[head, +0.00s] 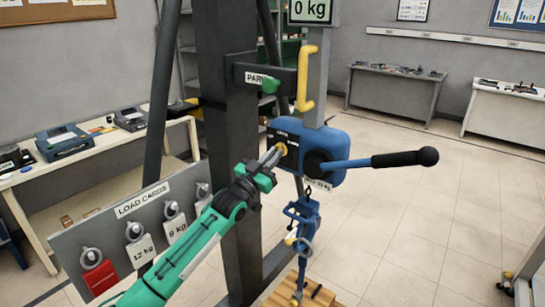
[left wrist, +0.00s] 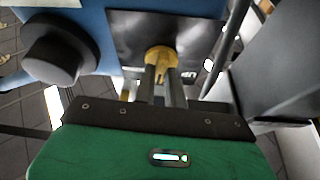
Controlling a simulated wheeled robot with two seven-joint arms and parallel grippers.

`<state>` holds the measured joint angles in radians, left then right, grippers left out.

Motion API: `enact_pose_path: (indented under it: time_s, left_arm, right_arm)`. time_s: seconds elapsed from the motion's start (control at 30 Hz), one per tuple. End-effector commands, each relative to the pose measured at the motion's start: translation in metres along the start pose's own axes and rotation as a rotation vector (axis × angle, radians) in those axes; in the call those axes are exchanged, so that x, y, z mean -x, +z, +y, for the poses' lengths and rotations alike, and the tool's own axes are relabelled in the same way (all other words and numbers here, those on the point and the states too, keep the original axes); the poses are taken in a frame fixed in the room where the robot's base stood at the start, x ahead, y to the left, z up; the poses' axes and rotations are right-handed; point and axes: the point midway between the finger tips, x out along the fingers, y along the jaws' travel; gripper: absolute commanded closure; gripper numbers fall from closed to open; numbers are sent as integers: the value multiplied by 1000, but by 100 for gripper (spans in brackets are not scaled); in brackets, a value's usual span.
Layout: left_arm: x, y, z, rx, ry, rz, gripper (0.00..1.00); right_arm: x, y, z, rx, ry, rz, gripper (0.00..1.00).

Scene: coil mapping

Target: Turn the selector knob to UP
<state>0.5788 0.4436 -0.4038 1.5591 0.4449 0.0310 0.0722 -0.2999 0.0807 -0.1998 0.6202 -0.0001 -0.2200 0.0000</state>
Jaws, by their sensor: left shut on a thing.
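The selector knob (head: 281,148) is a small yellow knob on the dark plate at the left end of the blue hoist body (head: 342,143). My left gripper (head: 275,153) reaches up from the lower left and is shut on the knob. The left wrist view shows the yellow knob (left wrist: 161,60) between the two grey fingertips (left wrist: 163,72), against the dark plate (left wrist: 130,35). The plate's markings are too small and partly hidden to read, so the knob's setting cannot be told. My right gripper is not in view.
A blue lever with a black grip (head: 400,158) sticks out right from the hoist. A yellow handle (head: 307,78) stands above it and a blue hook assembly (head: 303,222) hangs below. A dark post (head: 228,90) stands close behind my arm. A LOAD CARDS board (head: 75,245) is at lower left.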

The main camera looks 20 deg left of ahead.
Motion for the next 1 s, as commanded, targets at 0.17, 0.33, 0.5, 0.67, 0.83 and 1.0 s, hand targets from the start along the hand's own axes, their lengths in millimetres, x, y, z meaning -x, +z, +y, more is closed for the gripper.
enact_pose_path:
  time_s: [0.17,0.33,0.5,0.67,0.83,1.0]
  left_arm:
    - [-1,-2,2,161,-66,0,100]
    - [-1,-2,3,311,-128,-1,100]
    - [-2,-3,3,451,-186,-2,100]
    - [-2,-4,4,563,-233,-2,100]
    - [-2,-4,4,654,-272,-1,100]
    - [-1,-3,4,714,-296,-1,100]
  right_arm:
    - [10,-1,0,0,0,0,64]
    - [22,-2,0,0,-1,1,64]
    - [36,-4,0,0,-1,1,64]
    - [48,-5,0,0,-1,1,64]
    - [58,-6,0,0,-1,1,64]
    - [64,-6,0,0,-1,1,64]
